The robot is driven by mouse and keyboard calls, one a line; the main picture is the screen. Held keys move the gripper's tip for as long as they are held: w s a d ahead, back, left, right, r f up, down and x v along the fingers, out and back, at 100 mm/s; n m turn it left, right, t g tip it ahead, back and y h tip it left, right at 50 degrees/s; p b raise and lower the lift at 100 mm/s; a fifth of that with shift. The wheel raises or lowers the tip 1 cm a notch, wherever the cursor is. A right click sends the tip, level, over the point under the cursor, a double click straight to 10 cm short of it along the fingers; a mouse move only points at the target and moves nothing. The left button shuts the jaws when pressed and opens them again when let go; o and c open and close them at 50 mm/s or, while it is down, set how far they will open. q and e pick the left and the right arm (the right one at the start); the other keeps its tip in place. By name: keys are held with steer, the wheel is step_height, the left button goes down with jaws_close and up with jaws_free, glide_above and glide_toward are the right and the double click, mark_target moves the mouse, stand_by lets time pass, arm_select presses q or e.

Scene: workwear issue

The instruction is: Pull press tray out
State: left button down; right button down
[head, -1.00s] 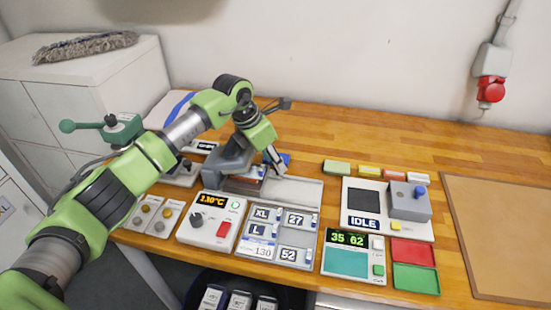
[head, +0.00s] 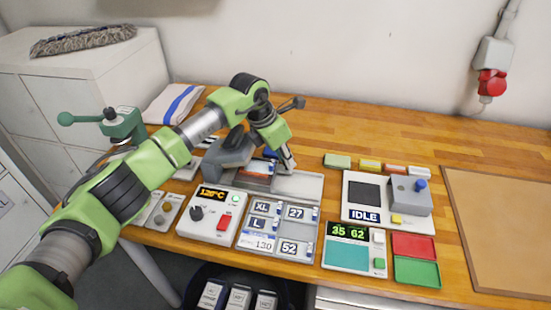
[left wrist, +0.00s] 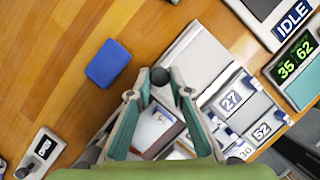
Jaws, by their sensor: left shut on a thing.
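The grey press (head: 228,152) stands on the bench at centre left. Its tray (head: 256,180) reaches out of the press to the right, along a pale metal guide plate (head: 303,188). A flat piece with orange and white on it (head: 258,167) lies in the tray. My left gripper (head: 287,164) is over the tray's right end. In the left wrist view its fingers (left wrist: 160,92) close around the tray's dark round knob (left wrist: 160,76). The tray shows between and below the fingers there. My right gripper is not in view.
A heater box (head: 211,214) reading about 120°C and a label board (head: 277,232) stand in front. A blue block (left wrist: 108,63) lies behind the tray. An IDLE unit (head: 365,215) stands to the right.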

arm_select(q)
steer(key=d+b, duration=0.1)
steer(key=d, duration=0.2)
steer(key=s+d+b, duration=0.1)
steer(key=d, duration=0.2)
steer(key=d+b, duration=0.1)
steer(key=d, duration=0.2)
steer(key=shift+s, duration=0.35)
steer(key=shift+d, duration=0.25)
steer(key=c, duration=1.9)
jaws_free()
steer(key=shift+a, duration=0.1)
